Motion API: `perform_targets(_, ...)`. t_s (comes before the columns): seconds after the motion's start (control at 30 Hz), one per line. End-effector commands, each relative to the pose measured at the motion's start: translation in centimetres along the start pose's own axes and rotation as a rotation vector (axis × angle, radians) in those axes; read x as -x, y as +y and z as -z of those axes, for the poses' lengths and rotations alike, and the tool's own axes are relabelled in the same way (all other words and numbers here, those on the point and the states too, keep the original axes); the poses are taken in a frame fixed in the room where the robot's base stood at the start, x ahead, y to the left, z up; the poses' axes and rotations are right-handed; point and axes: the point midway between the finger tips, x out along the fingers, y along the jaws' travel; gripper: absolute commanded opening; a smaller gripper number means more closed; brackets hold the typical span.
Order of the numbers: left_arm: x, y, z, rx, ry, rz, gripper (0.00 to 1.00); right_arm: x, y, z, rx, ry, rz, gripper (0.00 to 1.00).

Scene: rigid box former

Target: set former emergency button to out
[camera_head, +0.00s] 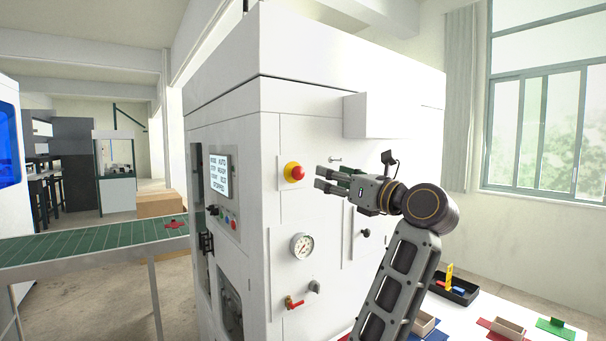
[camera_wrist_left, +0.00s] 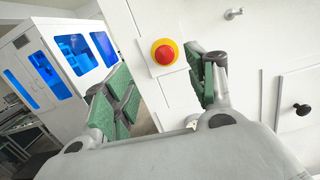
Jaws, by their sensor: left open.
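The emergency button (camera_head: 297,172) is a red round knob on a yellow base, on the white front panel of the former (camera_head: 340,240). In the left wrist view the button (camera_wrist_left: 165,53) shows in the gap between the fingers, nearer the right finger. My left gripper (camera_head: 319,178) is open and empty, with green pads on its fingers. It points left toward the button, its fingertips just right of it in the head view and apart from it. In the wrist view the left gripper's fingers (camera_wrist_left: 164,78) are spread wide. The right gripper is not in view.
A pressure gauge (camera_head: 302,246), a red-handled valve (camera_head: 293,302) and a black knob (camera_head: 366,233) sit on the same panel. A box (camera_head: 383,115) juts out above the gripper. A green conveyor (camera_head: 85,242) stands left. A table with small trays (camera_head: 508,328) is lower right.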

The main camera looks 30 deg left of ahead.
Motion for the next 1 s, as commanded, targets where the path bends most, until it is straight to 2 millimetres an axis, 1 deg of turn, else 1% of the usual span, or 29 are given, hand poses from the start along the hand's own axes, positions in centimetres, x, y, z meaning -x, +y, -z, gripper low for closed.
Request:
perform_targets(0.1, 0.5, 0.1, -0.2, 0.036, 0.071, 0.011, 0.56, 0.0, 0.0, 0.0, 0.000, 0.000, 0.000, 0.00)
perform_targets(0.2, 0.8, 0.1, -0.2, 0.051, 0.107, 0.018, 0.56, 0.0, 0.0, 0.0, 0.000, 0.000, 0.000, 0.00)
perform_targets(0.63, 0.9, 0.0, -0.2, 0.057, 0.124, 0.021, 0.56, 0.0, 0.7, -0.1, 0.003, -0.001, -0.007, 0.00)
perform_targets(0.87, 0.4, 0.0, -0.1, 0.056, 0.123, 0.020, 0.56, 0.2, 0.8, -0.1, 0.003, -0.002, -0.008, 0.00)
perform_targets(1.0, -0.6, 0.0, -0.1, 0.056, 0.122, 0.019, 0.56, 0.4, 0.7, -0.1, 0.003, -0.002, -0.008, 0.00)
